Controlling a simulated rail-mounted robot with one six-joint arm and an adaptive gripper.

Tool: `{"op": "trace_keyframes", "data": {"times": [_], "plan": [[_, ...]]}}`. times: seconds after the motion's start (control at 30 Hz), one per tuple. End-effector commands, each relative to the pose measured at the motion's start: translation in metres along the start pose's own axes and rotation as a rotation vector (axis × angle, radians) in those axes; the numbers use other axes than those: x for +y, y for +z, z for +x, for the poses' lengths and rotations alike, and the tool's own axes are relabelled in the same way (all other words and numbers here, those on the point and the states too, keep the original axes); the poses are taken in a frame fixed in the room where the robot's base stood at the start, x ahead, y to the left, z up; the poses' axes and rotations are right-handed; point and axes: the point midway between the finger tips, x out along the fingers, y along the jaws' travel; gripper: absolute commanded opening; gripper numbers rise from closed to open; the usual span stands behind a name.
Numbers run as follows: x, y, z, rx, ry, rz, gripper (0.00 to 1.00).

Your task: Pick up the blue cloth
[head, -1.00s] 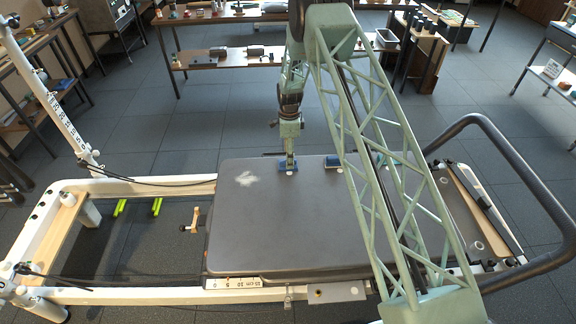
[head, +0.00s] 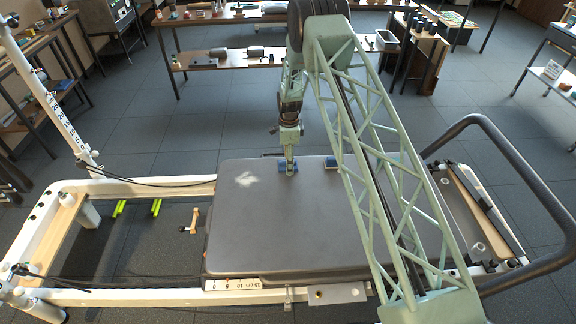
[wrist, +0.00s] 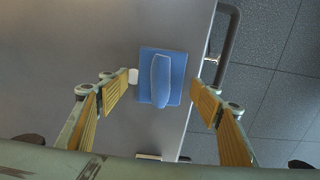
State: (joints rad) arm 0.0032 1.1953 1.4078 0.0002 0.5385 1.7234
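The blue cloth (head: 282,168) lies on the grey padded carriage (head: 290,225) near its far edge. In the wrist view the blue cloth (wrist: 174,62) is a flat square with a raised ridge along its middle. In the wrist view my gripper (wrist: 158,90) is open, with one finger on each side of the cloth. The fingers appear apart from the cloth; their exact height above it cannot be told.
A white powdery patch (head: 246,180) marks the carriage left of the cloth. A dark curved handrail (head: 530,175) bounds the right end. The carriage's front half is clear.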

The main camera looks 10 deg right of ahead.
Motion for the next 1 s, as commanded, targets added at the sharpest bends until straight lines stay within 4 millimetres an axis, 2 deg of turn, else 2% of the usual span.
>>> {"op": "trace_keyframes", "data": {"times": [0.03, 0.3, 0.67, 1.0], "plan": [[0.0, 0.0, 0.0, 0.0, 0.0, 0.0, 0.54], [0.0, 0.0, 0.0, 0.0, 0.0, 0.0, 0.32], [0.0, 0.0, -0.002, 0.0, 0.0, 0.0, 0.32], [-0.001, 0.0, -0.024, 0.0, -0.001, 0.0, 0.32]]}}
